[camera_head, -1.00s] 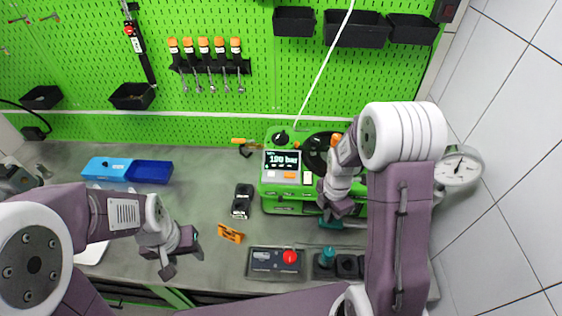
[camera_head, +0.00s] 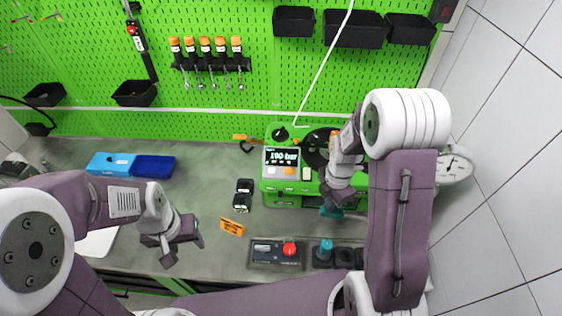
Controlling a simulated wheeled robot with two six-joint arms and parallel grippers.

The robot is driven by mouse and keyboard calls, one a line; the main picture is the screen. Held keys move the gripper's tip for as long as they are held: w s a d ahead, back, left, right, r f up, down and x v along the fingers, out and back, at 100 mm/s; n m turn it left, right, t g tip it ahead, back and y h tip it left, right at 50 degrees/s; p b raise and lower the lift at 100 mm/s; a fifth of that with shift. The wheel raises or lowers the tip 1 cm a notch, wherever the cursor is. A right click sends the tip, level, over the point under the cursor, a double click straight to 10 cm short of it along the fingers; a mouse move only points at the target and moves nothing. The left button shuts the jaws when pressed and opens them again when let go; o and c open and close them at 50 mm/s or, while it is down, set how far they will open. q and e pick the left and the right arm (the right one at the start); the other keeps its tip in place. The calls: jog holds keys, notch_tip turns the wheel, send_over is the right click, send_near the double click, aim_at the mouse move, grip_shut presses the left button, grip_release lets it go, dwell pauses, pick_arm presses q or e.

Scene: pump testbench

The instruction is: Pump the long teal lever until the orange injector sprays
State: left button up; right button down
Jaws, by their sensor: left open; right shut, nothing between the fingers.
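The green pump testbench (camera_head: 281,186) stands at the back right of the table, and its display (camera_head: 282,157) reads about 190 bar. The teal lever (camera_head: 330,212) shows only in part, low at the bench's front, under my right gripper. My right gripper (camera_head: 336,204) is shut at the lever, with nothing between its fingers; whether it touches the lever I cannot tell. The orange injector is mostly hidden behind my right arm; an orange tip (camera_head: 334,134) shows beside the wrist. No spray is visible. My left gripper (camera_head: 184,243) is open and empty above the table's left part.
A control box with a red button (camera_head: 289,248) and a teal-topped part (camera_head: 325,250) stand at the front. An orange sign (camera_head: 232,228), black blocks (camera_head: 243,195) and a blue tray (camera_head: 153,168) lie left of the bench.

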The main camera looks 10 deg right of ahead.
jog(key=shift+f, duration=0.35)
jog(key=shift+r+p, duration=0.3)
jog(key=shift+r, duration=0.15)
notch_tip(320, 180, up, 6)
jog(key=p, duration=0.6)
jog(key=shift+r, duration=0.15)
jog(key=shift+f, duration=0.2)
